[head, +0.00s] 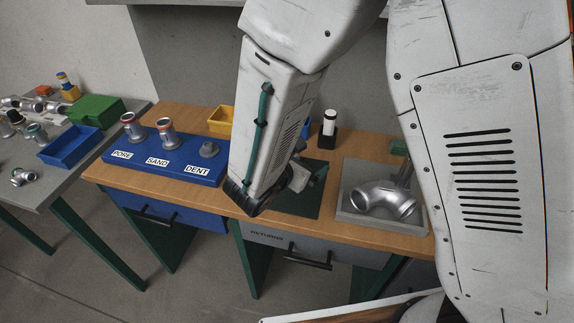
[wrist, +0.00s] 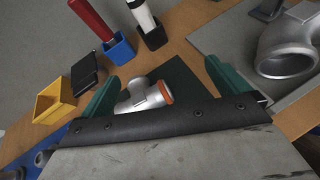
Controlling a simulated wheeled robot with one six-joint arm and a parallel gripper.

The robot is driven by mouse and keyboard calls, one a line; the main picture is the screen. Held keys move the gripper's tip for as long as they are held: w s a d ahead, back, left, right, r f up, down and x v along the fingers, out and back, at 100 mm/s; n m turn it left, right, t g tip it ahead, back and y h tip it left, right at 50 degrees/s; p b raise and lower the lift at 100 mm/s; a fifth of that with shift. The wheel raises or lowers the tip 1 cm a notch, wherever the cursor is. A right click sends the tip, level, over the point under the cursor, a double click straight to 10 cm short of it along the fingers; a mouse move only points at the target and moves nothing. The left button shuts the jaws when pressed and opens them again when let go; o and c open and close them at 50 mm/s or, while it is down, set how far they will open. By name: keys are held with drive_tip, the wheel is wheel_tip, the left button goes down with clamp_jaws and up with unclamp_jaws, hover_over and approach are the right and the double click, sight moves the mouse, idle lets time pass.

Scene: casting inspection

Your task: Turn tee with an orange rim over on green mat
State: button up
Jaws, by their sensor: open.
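The tee with an orange rim (wrist: 138,97) is a silver pipe fitting in the wrist view. Its orange-rimmed end (wrist: 165,91) points right. It appears to lie on the dark green mat (wrist: 188,82), which also shows in the head view (head: 298,205). My gripper (wrist: 168,84) is open, its two green fingers apart on either side of the tee. The dark edge of my wrist hides the tee's near part. I cannot tell whether either finger touches it. In the head view my arm covers most of the mat, and I cannot make out the tee there.
A grey tray (head: 356,220) with a large silver elbow (head: 384,201) stands right of the mat. A blue rack (head: 165,165) labelled PORE, SAND and DENT stands left, with fittings on it.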

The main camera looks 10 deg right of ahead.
drive_tip(key=a+f+n+y, duration=0.1)
drive_tip(key=a+f+n, duration=0.1)
drive_tip(key=a+f+n+t+y, duration=0.1)
drive_tip(key=a+f+n, duration=0.1)
drive_tip(key=a+f, duration=0.1)
drive_tip(key=shift+a+t, duration=0.25)
drive_tip(key=shift+t, duration=0.05)
drive_tip(key=shift+w+f+y, duration=0.15)
drive_tip(key=shift+y, duration=0.15)
drive_tip(key=x, duration=0.7)
drive_tip(key=shift+w, duration=0.15)
drive_tip(key=c, duration=1.1)
drive_tip(key=shift+r, duration=0.2)
wheel_tip(320, 180, up, 10)
drive_tip(key=shift+f, duration=0.1)
